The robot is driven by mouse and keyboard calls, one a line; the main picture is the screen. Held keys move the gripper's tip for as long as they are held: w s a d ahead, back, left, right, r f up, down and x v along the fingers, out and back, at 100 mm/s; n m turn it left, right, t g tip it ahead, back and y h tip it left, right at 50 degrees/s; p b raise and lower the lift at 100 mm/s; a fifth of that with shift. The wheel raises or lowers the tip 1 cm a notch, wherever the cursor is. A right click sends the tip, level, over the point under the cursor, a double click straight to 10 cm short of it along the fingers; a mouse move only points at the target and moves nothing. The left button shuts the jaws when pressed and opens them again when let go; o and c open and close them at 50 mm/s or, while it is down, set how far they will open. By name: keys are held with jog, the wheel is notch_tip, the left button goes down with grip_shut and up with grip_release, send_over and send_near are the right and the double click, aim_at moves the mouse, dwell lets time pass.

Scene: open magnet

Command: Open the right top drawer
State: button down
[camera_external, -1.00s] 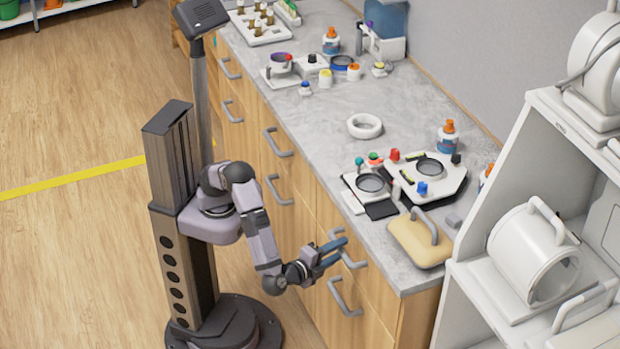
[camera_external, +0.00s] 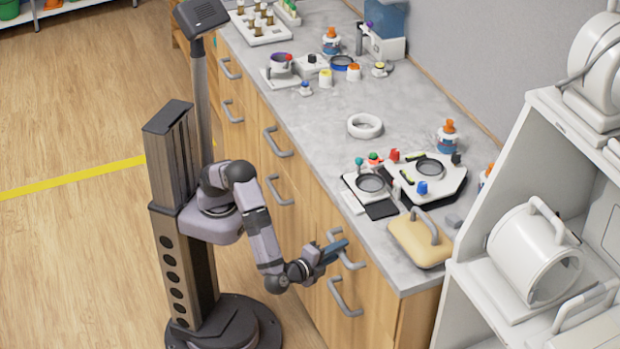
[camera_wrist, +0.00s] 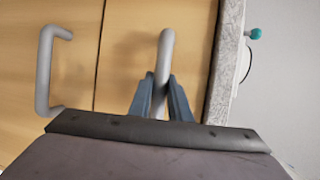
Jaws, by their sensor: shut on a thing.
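The right top drawer (camera_wrist: 130,40) is a wooden front just under the grey counter, and it looks flush with the cabinet. Its grey bar handle (camera_external: 350,256) is at the right end of the cabinet, partly hidden by my fingers. In the wrist view the handle (camera_wrist: 165,50) passes between the two blue fingers of my gripper (camera_wrist: 161,92), which is shut on it. In the external view my gripper (camera_external: 335,250) reaches the handle from the left.
A lower drawer handle (camera_external: 344,297) lies below, and it shows at left in the wrist view (camera_wrist: 45,70). The counter (camera_external: 330,130) carries lab items and a beige block (camera_external: 412,242) near the edge. White shelving (camera_external: 455,295) stands at right. The floor at left is clear.

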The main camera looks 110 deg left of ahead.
jog(key=s+d+p, duration=0.1)
jog(key=s+d, duration=1.4)
jog(key=shift+s+d, duration=0.2)
jog(key=c, duration=1.6)
grip_release()
jog(key=shift+c, duration=0.2)
jog(key=shift+d, duration=0.1)
jog(key=s+d+r+p, duration=0.1)
jog(key=d+r+p, duration=0.3)
jog(key=r+p, duration=0.4)
jog(key=p, duration=0.6)
jog(key=shift+s+d+p, duration=0.2)
jog(key=shift+s+p, duration=0.2)
